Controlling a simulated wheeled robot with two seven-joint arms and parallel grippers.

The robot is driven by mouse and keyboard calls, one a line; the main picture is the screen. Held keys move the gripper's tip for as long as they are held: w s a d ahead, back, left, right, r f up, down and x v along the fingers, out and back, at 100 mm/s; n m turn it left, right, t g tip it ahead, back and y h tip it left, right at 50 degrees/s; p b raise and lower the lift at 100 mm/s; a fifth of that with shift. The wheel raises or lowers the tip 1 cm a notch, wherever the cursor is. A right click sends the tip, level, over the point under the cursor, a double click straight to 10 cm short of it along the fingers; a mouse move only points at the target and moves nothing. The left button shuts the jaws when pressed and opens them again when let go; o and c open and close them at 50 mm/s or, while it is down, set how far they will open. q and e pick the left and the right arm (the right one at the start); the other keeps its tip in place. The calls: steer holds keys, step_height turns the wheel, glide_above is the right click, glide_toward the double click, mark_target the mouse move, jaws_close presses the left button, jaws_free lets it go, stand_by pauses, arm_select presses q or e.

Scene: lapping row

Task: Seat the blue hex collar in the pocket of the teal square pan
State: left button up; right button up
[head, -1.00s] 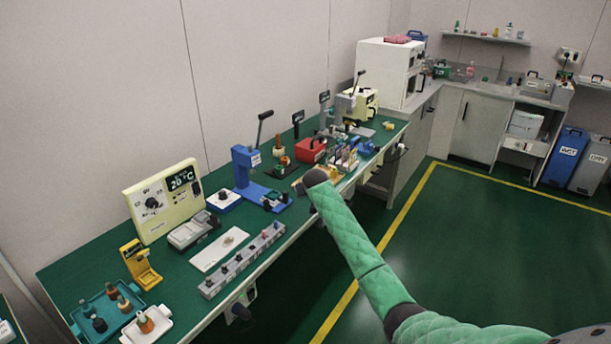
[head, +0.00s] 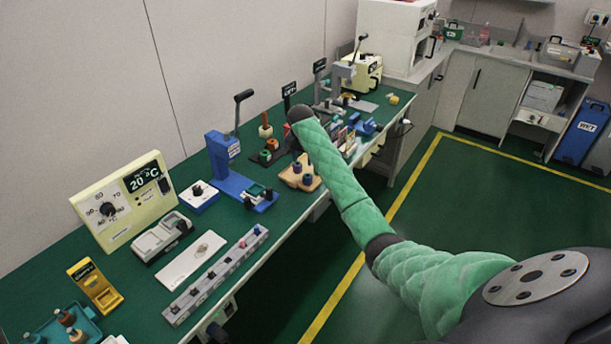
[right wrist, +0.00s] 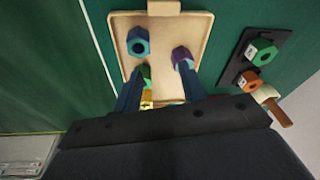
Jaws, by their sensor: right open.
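The blue hex collar (right wrist: 138,42) lies in a tan tray (right wrist: 198,22) in the right wrist view, near the tray's upper left corner. My right gripper (right wrist: 161,72) is open above this tray, its fingertips just short of the blue collar. A purple hex piece (right wrist: 182,57) is close to the right fingertip, and a green one (right wrist: 146,73) shows by the left finger. In the head view the tan tray (head: 287,180) is beneath the end of my right arm, which largely hides the gripper.
A black plate (right wrist: 262,32) with green and orange hex pieces lies right of the tan tray. The blue lever press (head: 222,160) stands left of it on the green bench. A grey block row (head: 215,275) runs along the front edge. A teal tray (head: 90,318) holds bottles.

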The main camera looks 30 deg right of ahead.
mark_target(308, 176)
steer(key=shift+s+a+m+g, duration=0.2)
steer(key=shift+s+m+g, duration=0.4)
steer(key=shift+s+m, duration=0.6)
steer(key=shift+d+f, duration=0.1)
steer(key=shift+f, duration=0.3)
steer(key=shift+f+p, duration=0.35)
steer(key=shift+f, duration=0.4)
arm_select(q)
step_height(308, 176, down, 8)
steer(key=s+a+p, duration=0.2)
arm_select(e)
steer(key=shift+d+f, duration=0.2)
steer(key=shift+f, duration=0.75)
steer(key=shift+d+f, duration=0.15)
steer(key=shift+f, duration=0.8)
steer(key=shift+d+f, duration=0.2)
steer(key=shift+f, duration=0.75)
steer(key=c, duration=0.7)
steer(key=shift+c, duration=0.2)
steer(key=shift+r, duration=0.1)
